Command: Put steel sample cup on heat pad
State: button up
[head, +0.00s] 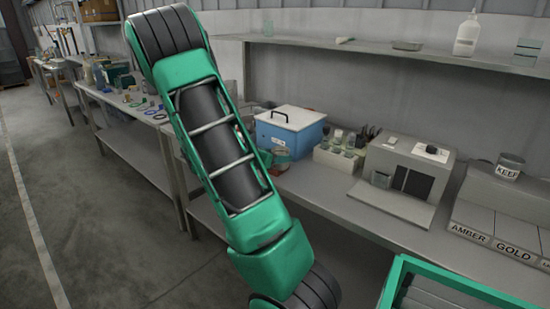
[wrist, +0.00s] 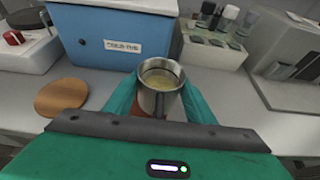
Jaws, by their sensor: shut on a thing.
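The steel sample cup (wrist: 160,88) is an open metal cup with pale yellow contents, upright in the wrist view. My gripper (wrist: 160,100) has its teal fingers on both sides of the cup and is shut on it. The cup is above the grey bench, in front of the blue box. A reddish-brown patch (wrist: 135,124) shows low between the fingers; I cannot tell whether it is the heat pad. In the head view my arm hides most of the gripper area, and the cup is not clear there.
A blue box with a white lid (head: 290,130) stands behind. A round wooden disc (wrist: 61,97) lies left of the cup. A vial rack (wrist: 208,45) and a grey instrument (head: 408,168) stand to the right. A shelf (head: 400,55) runs above the bench.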

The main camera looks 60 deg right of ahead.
jog(key=o, duration=1.1)
jog(key=v, duration=1.1)
jog(key=s+a+m+y, duration=0.4)
jog(key=s+a+m, duration=0.2)
jog(key=a+m, duration=0.1)
jog(key=s+a+m+t+y, duration=0.1)
jog(key=s+a+m+y, duration=0.4)
jog(key=a+m, duration=0.3)
jog(key=s+a+m+y, duration=0.4)
jog(key=s+a+m, duration=0.3)
jog(key=a+m, duration=0.1)
jog(key=shift+s+a+f+t+y, duration=0.1)
jog(key=shift+a+t+y, duration=0.2)
jog(key=shift+a, duration=0.3)
